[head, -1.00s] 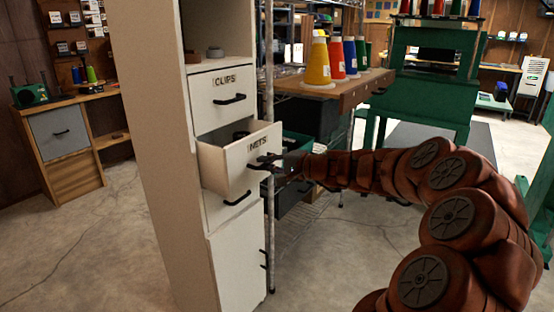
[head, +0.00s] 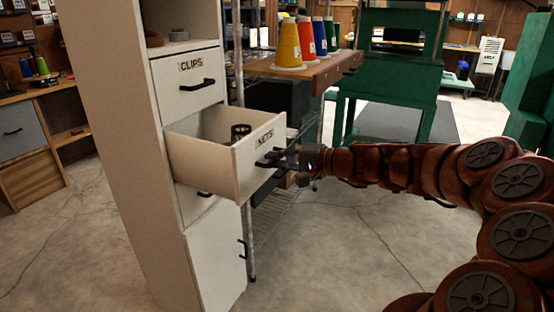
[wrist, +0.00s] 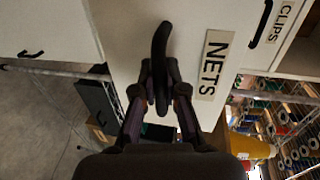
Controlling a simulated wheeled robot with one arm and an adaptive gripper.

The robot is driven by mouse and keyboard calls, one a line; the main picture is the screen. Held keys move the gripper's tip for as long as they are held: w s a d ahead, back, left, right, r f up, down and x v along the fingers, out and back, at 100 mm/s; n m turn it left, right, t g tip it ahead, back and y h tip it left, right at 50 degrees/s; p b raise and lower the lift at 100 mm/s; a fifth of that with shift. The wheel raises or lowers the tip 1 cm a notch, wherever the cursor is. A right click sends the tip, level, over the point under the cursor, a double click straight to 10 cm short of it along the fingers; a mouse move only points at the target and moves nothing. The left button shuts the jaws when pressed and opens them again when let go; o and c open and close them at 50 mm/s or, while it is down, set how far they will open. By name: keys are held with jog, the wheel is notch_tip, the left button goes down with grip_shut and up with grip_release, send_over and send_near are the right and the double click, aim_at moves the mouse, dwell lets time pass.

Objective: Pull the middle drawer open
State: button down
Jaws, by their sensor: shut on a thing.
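The middle drawer (head: 227,150), labelled NETS, stands well out of the tall white cabinet (head: 110,140). A dark roll-like thing (head: 240,132) shows inside it. My gripper (head: 272,159) is at the front of this drawer, shut on its black handle. In the wrist view the two fingers (wrist: 161,85) close around the black handle (wrist: 160,62), beside the NETS label (wrist: 213,65). The CLIPS drawer (head: 188,82) above is shut. The drawer below is mostly hidden behind the open one.
A wooden-topped bench with coloured thread cones (head: 289,42) stands behind the drawer, to its right. A wire rack post (head: 249,240) stands close beside the cabinet. Green machinery (head: 395,75) is farther back. The concrete floor (head: 330,260) in front is clear.

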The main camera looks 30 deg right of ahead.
jog(key=c, duration=1.2)
grip_release()
jog(key=shift+d, duration=0.1)
jog(key=v, duration=1.2)
